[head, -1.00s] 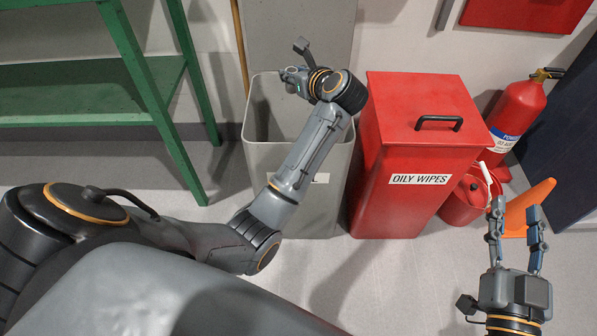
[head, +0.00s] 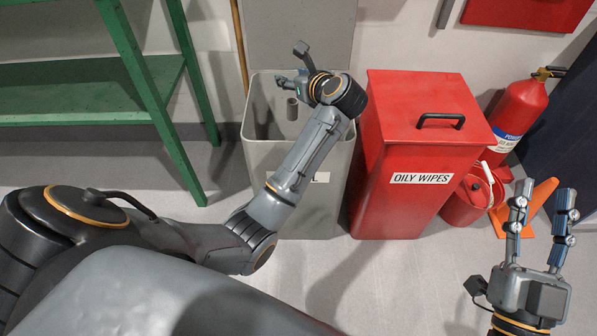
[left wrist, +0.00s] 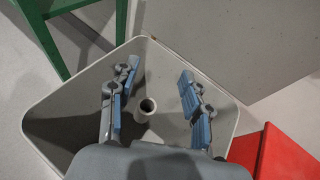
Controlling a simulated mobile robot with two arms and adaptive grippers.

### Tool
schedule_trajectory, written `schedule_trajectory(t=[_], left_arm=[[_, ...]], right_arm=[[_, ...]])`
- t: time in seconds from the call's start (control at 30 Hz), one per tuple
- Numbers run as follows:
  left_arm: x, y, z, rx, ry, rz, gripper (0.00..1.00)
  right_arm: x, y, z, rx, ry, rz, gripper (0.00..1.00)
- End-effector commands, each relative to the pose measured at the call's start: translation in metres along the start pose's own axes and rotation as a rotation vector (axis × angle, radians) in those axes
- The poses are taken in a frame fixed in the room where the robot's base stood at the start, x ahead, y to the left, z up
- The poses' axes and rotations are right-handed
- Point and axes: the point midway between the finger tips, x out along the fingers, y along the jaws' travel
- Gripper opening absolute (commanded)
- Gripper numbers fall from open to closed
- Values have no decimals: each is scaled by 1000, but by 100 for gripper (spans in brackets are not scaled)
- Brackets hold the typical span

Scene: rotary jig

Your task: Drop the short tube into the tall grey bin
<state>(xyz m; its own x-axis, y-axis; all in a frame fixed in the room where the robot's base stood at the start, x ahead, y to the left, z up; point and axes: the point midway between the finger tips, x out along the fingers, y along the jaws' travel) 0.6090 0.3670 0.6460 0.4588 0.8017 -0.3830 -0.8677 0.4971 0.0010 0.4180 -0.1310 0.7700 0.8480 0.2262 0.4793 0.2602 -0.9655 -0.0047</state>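The tall grey bin (head: 345,170) stands open against the wall, and its rim also shows in the left wrist view (left wrist: 60,92). My left gripper (head: 281,81) is over the bin's mouth. In the left wrist view its fingers (left wrist: 160,72) are spread wide with nothing touching them. The short grey tube (head: 292,108) is inside the bin's outline, below the gripper. It looks upright, and its open end shows in the left wrist view (left wrist: 147,106). I cannot tell whether it is falling or resting. My right gripper (head: 543,192) is open and empty above the floor at right.
A red OILY WIPES bin (head: 410,135) stands close to the grey bin's right. A green shelf (head: 95,88) is at left. A fire extinguisher (head: 519,110), a red bucket (head: 466,203) and an orange cone (head: 540,205) are at right. A wooden pole (head: 239,40) stands behind.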

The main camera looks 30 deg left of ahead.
Motion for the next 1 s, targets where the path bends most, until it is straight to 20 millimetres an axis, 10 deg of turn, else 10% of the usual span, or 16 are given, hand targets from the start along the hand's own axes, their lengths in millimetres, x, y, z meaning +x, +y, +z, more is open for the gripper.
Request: schedule_trajectory(t=[0.33,1.0], left_arm=[[-4,0,0,0,1,-1,54],[-75,0,0,0,0,0,54]], right_arm=[[0,0,0,-1,0,1,40],[0,0,0,0,-1,0,40]])
